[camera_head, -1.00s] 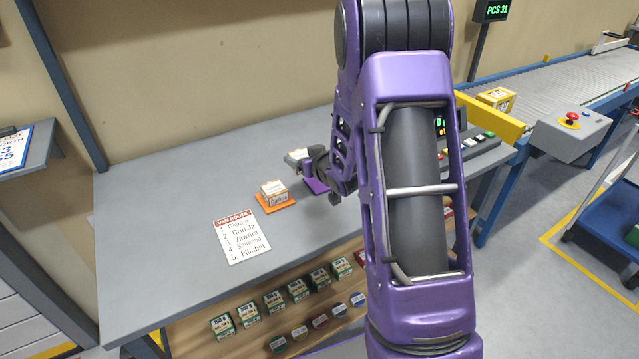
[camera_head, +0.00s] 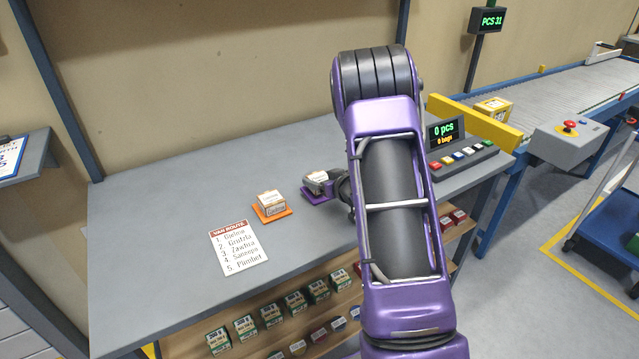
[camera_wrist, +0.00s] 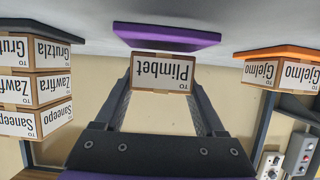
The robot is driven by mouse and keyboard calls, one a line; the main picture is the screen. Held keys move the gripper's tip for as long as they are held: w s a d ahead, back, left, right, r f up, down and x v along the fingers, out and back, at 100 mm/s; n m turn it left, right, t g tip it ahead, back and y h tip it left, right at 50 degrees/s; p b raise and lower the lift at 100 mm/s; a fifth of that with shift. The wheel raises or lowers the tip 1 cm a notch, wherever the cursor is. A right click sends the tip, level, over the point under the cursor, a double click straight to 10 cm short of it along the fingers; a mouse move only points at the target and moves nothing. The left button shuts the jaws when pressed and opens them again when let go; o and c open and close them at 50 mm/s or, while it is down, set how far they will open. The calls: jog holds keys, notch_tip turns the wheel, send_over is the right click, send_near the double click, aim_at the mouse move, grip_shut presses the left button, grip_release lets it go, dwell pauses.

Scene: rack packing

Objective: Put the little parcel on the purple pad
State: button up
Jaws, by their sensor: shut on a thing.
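The little parcel (camera_wrist: 162,72), a brown box with a white label reading "Plimbet", sits between the fingers of my gripper (camera_wrist: 165,100), which is shut on it. The wrist view is upside down. The purple pad (camera_wrist: 168,36) lies directly beneath the parcel, which is on it or only just above it; I cannot tell which. In the head view the parcel (camera_head: 317,177) shows over the purple pad (camera_head: 312,198) on the bench, with my gripper (camera_head: 325,182) reaching in from the right.
An orange pad (camera_head: 259,214) holds a "Gjelmo" parcel (camera_head: 271,202). A stack of labelled parcels (camera_wrist: 36,90) stands on a dark pad, hidden behind my arm in the head view. A route list (camera_head: 238,247) lies on the bench (camera_head: 160,215). A button console (camera_head: 463,158) is at right.

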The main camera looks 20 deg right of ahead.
jog(key=shift+f, duration=0.35)
jog(key=shift+f, duration=0.1)
jog(key=shift+f, duration=0.15)
jog(key=o, duration=1.4)
jog(key=shift+r, duration=0.4)
jog(key=p+v, duration=0.1)
jog(key=v, duration=1.1)
jog(key=shift+f, duration=0.15)
